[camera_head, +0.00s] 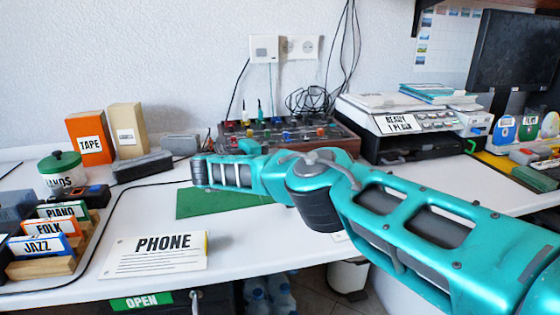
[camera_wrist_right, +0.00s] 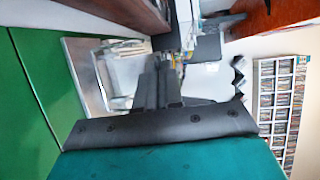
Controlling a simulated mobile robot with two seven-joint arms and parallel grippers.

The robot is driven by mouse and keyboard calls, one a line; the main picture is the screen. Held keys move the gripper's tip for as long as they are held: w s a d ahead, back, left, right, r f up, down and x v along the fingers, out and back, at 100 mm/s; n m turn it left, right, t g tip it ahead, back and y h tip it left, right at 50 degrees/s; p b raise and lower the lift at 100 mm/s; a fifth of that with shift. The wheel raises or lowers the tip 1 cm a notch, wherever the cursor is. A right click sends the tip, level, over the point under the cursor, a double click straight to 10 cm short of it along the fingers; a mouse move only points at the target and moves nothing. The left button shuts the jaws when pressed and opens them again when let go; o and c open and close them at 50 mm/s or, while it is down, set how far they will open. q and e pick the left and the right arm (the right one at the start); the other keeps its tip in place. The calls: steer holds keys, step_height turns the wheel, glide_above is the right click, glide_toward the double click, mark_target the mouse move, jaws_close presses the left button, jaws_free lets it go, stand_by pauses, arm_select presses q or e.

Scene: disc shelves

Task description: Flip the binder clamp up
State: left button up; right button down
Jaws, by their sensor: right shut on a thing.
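My right arm, teal, reaches across the desk from the right in the head view. Its slotted end lies over the back of the green mat (camera_head: 225,204). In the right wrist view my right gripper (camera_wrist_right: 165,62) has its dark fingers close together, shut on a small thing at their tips. That thing is too small and blurred to identify. I cannot make out a binder clamp clearly in either view, so its pose cannot be told. My left gripper is not in view.
A PHONE card (camera_head: 157,256) lies at the desk's front. PIANO, FOLK and JAZZ cards stand left. A wooden-sided control panel (camera_head: 340,139) is behind my arm, and a printer (camera_head: 412,132) stands right. Orange (camera_head: 90,138) and tan boxes stand at the back left.

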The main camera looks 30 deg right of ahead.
steer(key=c, duration=1.3)
jaws_free()
steer(key=shift+a, duration=0.15)
steer(key=v, duration=1.2)
steer(key=shift+s+a+r+p, duration=0.1)
steer(key=shift+a+p, duration=0.25)
